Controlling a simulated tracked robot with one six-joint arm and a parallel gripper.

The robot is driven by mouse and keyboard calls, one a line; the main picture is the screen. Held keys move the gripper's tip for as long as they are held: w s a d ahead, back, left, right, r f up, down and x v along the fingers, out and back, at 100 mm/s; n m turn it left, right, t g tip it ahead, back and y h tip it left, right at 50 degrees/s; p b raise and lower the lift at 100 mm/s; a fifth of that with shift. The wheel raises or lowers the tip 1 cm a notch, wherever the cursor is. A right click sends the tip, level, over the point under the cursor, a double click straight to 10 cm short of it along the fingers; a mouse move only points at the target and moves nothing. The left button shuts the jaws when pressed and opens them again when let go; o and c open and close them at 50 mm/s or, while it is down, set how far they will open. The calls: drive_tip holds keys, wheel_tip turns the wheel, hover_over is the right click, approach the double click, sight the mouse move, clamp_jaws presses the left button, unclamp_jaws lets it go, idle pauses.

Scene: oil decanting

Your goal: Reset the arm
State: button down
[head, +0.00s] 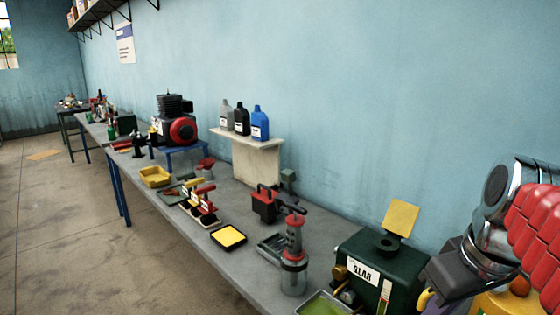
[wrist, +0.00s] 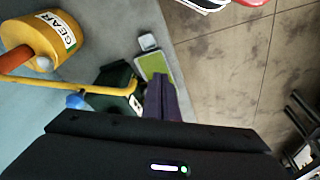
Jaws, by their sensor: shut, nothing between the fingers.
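My gripper (wrist: 160,78) is shut and empty, its dark fingers together in the wrist view. The fingertips show over the edge of a green-filled tray (wrist: 149,66), which also shows in the head view (head: 325,305). I cannot tell the height between them. In the head view my red and grey arm fills the lower right, in front of a yellow container. The fingertips cannot be made out there.
A dark green box (head: 372,262) with a raised yellow flap stands left of the arm. Open floor (wrist: 222,75) shows at right.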

drive_tip(key=s+a+f+m+t, duration=0.2)
drive_tip(key=a+f, duration=0.7)
drive_tip(key=shift+a+f+m+h, duration=0.25)
drive_tip(key=shift+f+m+h, duration=0.05)
drive_tip(key=shift+s, duration=0.1)
